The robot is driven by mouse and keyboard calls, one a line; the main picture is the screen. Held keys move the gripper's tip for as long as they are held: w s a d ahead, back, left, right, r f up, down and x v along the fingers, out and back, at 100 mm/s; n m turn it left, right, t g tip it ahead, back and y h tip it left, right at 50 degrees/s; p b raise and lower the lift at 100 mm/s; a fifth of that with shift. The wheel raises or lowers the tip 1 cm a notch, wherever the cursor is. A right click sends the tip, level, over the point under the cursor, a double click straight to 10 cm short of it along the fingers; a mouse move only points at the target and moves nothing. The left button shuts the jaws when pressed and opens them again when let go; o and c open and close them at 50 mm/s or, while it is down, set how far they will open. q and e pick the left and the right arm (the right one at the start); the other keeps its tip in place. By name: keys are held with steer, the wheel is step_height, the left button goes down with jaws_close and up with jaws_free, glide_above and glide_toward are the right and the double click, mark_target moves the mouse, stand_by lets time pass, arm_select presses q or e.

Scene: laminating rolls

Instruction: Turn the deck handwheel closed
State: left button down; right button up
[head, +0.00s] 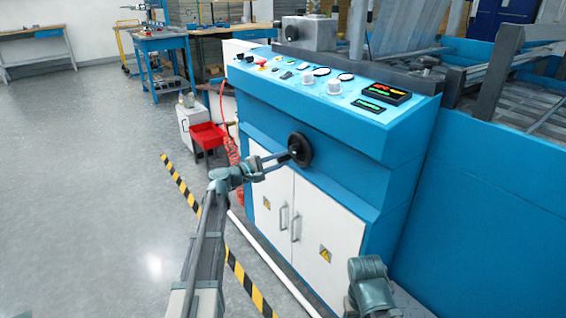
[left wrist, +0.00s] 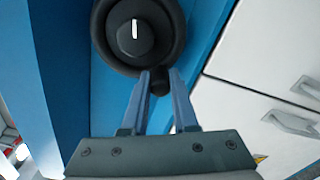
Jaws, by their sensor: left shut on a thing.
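The black deck handwheel (head: 300,150) sits on the blue front of the machine, above the white cabinet doors. In the left wrist view the handwheel (left wrist: 108,52) shows at the top, with a round hub and a short white mark pointing up and down. My left gripper (head: 286,156) reaches the wheel's left side. In the left wrist view my left gripper (left wrist: 158,78) has its two fingers on either side of the small dark handle knob (left wrist: 160,88) at the wheel's lower rim, shut on it. Part of my right arm shows at the bottom of the head view; its gripper does not.
The control panel (head: 300,92) with knobs and lit displays slopes above the wheel. White cabinet doors (head: 335,215) with handles lie below. A red bin (head: 207,135) stands left of the machine. Yellow-black floor tape (head: 181,183) runs past the machine; the floor further left is clear.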

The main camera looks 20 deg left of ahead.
mark_target(289, 139)
arm_select(q)
steer(key=r+m+p, duration=0.1)
steer(key=m, duration=0.3)
steer(key=a+r+m+p, duration=0.1)
steer(key=r+m+p, duration=0.1)
steer(key=m, duration=0.2)
steer(key=w+r+m+p, duration=0.1)
steer(key=r+m, duration=0.1)
steer(key=m, duration=0.1)
steer(key=shift+a+m+p, duration=0.15)
steer(key=shift+m+p, duration=0.2)
steer(key=shift+m, duration=0.05)
steer(key=shift+s+d+r+m+p, duration=0.1)
steer(key=shift+r+m+p, duration=0.2)
steer(key=shift+m, duration=0.55)
steer(key=shift+s+d+r+m+p, duration=0.1)
steer(key=shift+r+m+p, duration=0.2)
steer(key=shift+m, duration=0.55)
steer(key=c, duration=0.7)
jaws_free()
steer(key=v, duration=1.3)
steer(key=shift+s+a, duration=0.2)
steer(key=shift+s, duration=0.1)
